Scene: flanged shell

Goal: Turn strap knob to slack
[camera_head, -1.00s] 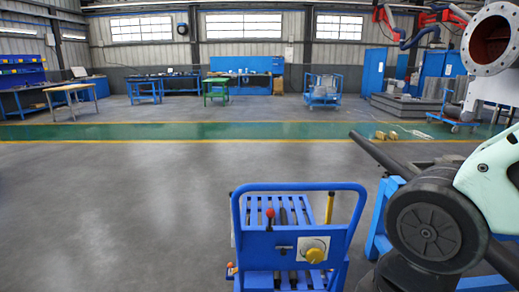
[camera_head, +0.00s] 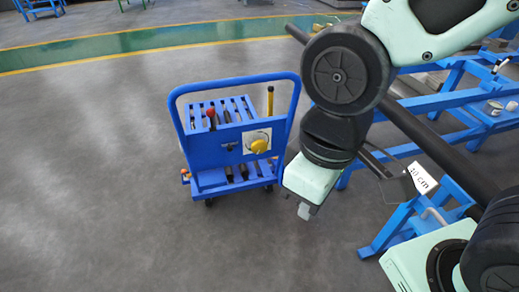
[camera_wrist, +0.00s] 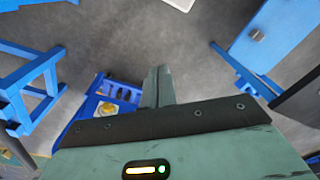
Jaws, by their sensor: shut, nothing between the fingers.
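The yellow knob (camera_head: 259,146) sits on a white square plate on the end panel of a blue cart (camera_head: 215,150). The knob also shows in the wrist view (camera_wrist: 107,109), left of my fingers. My gripper (camera_head: 304,212) hangs pointing down to the right of the cart, apart from the knob. In the wrist view its fingers (camera_wrist: 158,87) are together, with nothing between them. Any mark on the plate is too small to read.
A red-topped lever (camera_head: 211,114) and a yellow upright handle (camera_head: 270,101) stand on the cart, inside its blue push rail. A blue stand (camera_head: 375,236) is to the right, with a "30 cm" block (camera_head: 421,178) near it. The floor at left is clear.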

